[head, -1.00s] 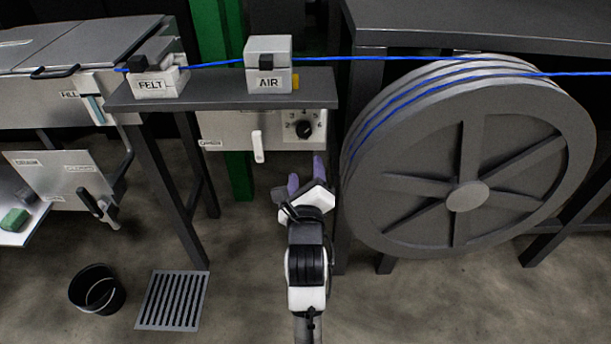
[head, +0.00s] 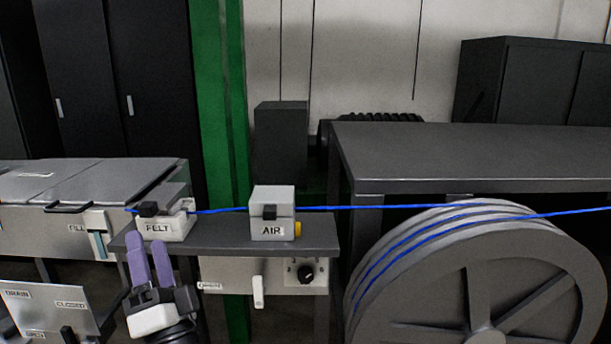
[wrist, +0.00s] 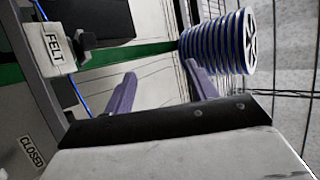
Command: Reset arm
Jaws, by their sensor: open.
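My gripper (head: 150,258) is at the lower left in the head view, its two purple fingers pointing up just in front of the FELT block (head: 165,226). The fingers are apart and nothing shows between them. In the wrist view my gripper (wrist: 165,85) shows its two fingers spread, with a green post and pale wall beyond. The FELT block also appears in the wrist view (wrist: 53,47) at the upper left. The blue cable (head: 380,208) runs from the FELT block past the AIR block (head: 272,215) to the right, over the large grey wheel (head: 440,255).
A grey shelf (head: 320,234) carries both blocks. Below it is a panel with a dial (head: 305,274) and a white lever (head: 258,291). A lidded tank (head: 70,190) stands left, a dark table (head: 470,150) right. A ribbed blue-and-white spool (wrist: 218,42) shows in the wrist view.

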